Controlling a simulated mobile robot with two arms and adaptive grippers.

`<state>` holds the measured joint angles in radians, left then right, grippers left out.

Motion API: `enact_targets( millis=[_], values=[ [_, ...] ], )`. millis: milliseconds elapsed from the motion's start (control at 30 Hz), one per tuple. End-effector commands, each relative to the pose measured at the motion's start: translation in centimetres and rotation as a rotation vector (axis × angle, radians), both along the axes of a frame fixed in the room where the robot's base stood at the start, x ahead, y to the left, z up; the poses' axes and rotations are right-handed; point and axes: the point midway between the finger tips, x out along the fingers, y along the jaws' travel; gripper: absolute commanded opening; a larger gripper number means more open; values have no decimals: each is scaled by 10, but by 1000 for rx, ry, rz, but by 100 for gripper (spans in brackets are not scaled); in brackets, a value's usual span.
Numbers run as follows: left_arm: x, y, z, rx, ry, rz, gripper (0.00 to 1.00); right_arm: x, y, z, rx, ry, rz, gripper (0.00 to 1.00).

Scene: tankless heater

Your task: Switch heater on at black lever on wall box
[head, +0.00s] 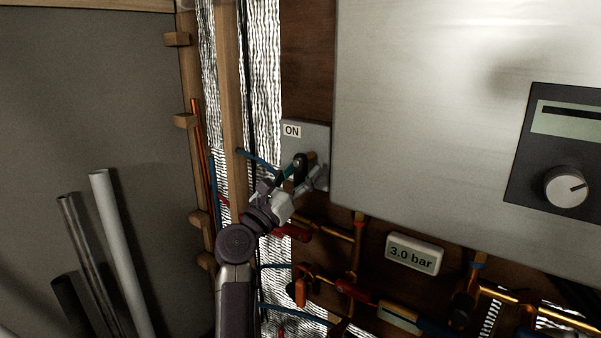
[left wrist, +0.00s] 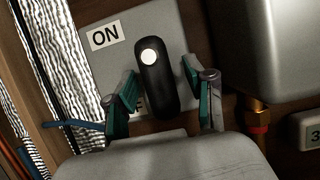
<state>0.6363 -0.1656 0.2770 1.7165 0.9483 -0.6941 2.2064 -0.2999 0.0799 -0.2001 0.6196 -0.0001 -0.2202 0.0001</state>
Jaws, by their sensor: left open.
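The grey wall box (head: 318,138) has an "ON" label at its upper left; it also shows in the left wrist view (left wrist: 152,25). A second label low on the box is mostly hidden behind the lever and a finger. The black lever (left wrist: 158,88) stands on the box, with a pale round spot near its top end; it shows small in the head view (head: 300,163). My left gripper (left wrist: 162,86) is open, with one green-padded finger on each side of the lever and visible gaps to it. It also shows in the head view (head: 297,176). My right gripper is out of view.
The large silver heater (head: 430,110) is close right of the box, with a dark dial panel (head: 555,150). Copper pipes, valves and a "3.0 bar" display (head: 414,254) sit below. A wooden stud (head: 228,90) and cables are left. Loose pipes (head: 120,250) lean further left.

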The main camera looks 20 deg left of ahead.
Motion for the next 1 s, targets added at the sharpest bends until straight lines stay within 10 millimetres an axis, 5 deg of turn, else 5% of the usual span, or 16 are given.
enact_targets(
  millis=[67, 333, 1000],
  values=[
    [0, 0, 0, 0, 0, 0, 46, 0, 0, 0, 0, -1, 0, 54],
    [0, 0, 0, 0, 0, 0, 1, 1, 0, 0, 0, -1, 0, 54],
    [2, 7, -2, 234, -84, 2, 0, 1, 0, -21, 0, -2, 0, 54]
  ],
)
